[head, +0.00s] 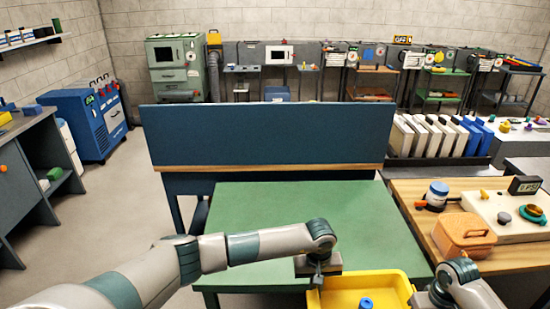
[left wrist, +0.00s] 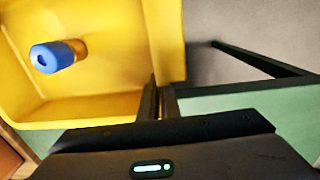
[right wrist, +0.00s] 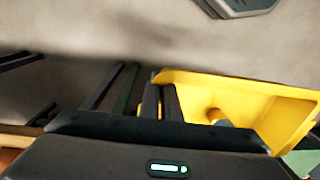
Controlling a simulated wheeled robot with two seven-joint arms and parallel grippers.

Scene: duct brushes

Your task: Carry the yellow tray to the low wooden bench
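The yellow tray (head: 395,283) is at the bottom of the head view, at the near edge of the green table (head: 300,215). A blue and orange cylinder (left wrist: 58,56) lies in it. My left gripper (head: 317,278) is at the tray's left wall, and its fingers (left wrist: 161,98) close on the rim in the left wrist view. My right gripper (head: 418,302) is at the right wall, with its fingers (right wrist: 160,100) close together at the rim. Floor shows beside the tray in both wrist views. I cannot identify a low wooden bench for certain.
A wood-topped table (head: 410,205) at right holds an orange box (head: 465,235), a jar (head: 437,194) and a white board with parts. A blue panel (head: 270,135) stands behind the green table. Free floor (head: 130,210) lies to the left, before a grey workbench (head: 30,175).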

